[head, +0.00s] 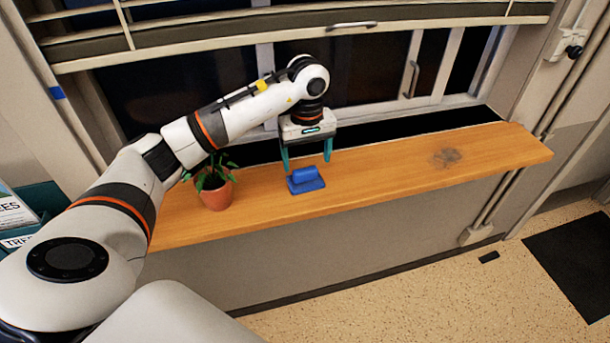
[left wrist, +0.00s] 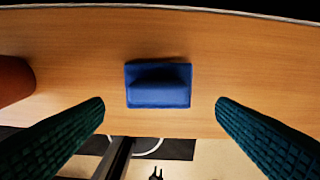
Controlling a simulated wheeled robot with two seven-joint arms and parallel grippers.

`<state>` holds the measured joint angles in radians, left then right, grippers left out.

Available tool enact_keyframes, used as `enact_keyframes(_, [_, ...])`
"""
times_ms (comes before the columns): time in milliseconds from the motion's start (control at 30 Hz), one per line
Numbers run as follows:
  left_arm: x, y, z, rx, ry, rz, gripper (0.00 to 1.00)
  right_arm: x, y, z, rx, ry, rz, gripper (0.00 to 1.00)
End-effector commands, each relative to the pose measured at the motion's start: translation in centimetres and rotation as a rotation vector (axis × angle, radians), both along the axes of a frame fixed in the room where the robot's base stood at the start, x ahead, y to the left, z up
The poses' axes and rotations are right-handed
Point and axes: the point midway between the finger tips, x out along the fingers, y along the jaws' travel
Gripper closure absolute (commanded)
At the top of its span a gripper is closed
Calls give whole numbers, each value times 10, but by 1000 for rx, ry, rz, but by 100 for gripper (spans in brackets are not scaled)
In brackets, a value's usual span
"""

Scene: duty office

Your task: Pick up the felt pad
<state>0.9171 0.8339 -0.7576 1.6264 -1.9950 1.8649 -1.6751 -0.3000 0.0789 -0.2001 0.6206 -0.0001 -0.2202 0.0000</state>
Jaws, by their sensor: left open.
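The felt pad (head: 306,181) is a blue block with a raised grip along its top. It lies on the wooden window sill (head: 390,178), right of the plant pot. In the left wrist view the felt pad (left wrist: 158,86) lies a little beyond the fingertips, centred between them. My left gripper (head: 306,160) points down above the pad with its teal fingers spread wide. It also shows in the left wrist view (left wrist: 160,108), with nothing between the fingers. My right gripper is not in view.
A plant in a terracotta pot (head: 216,194) stands on the sill left of the pad, near my left arm. A dark smudge (head: 446,158) marks the sill at the right. The window and blind (head: 280,28) rise behind. The sill right of the pad is clear.

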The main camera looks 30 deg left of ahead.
Motion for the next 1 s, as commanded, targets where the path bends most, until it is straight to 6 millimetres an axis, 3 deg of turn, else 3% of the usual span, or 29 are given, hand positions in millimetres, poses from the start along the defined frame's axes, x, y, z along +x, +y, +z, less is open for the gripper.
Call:
enact_keyframes(233, [0,6,-27,0,6,3,20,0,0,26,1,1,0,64])
enact_keyframes(400, [1,5,-48,-1,2,2,20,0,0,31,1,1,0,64])
enact_keyframes(667, [1,5,-52,-1,-1,1,20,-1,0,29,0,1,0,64])
enact_keyframes(933, [1,5,-51,-1,-1,1,64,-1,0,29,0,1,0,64])
enact_keyframes(1000, [1,5,-51,-1,-1,1,68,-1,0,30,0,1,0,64])
